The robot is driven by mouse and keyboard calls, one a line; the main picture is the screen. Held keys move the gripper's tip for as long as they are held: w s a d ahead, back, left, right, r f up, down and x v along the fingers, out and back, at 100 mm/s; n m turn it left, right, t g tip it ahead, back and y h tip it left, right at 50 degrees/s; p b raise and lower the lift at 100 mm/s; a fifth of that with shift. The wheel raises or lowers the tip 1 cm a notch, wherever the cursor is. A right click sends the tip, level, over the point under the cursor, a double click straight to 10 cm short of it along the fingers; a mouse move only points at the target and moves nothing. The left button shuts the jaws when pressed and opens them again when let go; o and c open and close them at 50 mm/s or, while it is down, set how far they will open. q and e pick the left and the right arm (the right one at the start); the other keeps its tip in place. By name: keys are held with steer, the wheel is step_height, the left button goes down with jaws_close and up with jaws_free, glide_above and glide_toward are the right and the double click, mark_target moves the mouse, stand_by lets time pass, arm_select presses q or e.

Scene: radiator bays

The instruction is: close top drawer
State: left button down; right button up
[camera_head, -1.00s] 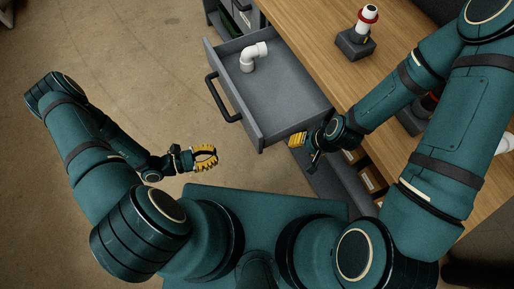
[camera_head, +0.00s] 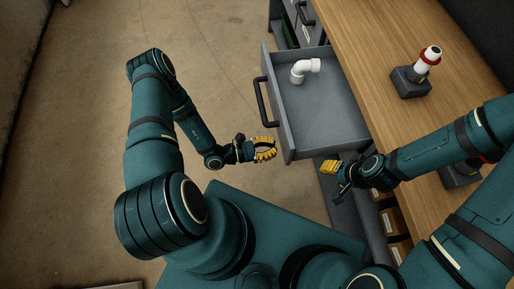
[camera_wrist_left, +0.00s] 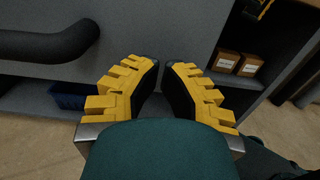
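The top drawer (camera_head: 325,121) stands pulled out from the workbench cabinet, with a white pipe elbow (camera_head: 301,73) inside. Its dark bar handle (camera_head: 262,101) is on the front face; the handle also shows at upper left in the left wrist view (camera_wrist_left: 45,44). My left gripper (camera_head: 274,149) is just outside the drawer front, near its lower corner and apart from the handle. Its yellow fingers (camera_wrist_left: 162,68) come together at the tips with nothing between them. My right gripper (camera_head: 334,178) is beside the drawer's near side, below the bench edge; its finger gap is unclear.
The wooden bench top (camera_head: 385,45) carries a red-and-white part on a dark base (camera_head: 411,82). Cardboard boxes (camera_head: 395,222) sit on shelves below; boxes also show in the left wrist view (camera_wrist_left: 238,63). The floor (camera_head: 215,60) left of the drawer is clear.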

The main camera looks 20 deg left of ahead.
arm_select(q)
steer(key=shift+x, duration=1.15)
steer(key=b+x, duration=0.1)
steer(key=x, duration=2.5)
steer(key=shift+b, duration=0.35)
steer(key=shift+w+d, duration=0.35)
steer(key=shift+d, duration=0.1)
steer(key=shift+d+r, duration=0.1)
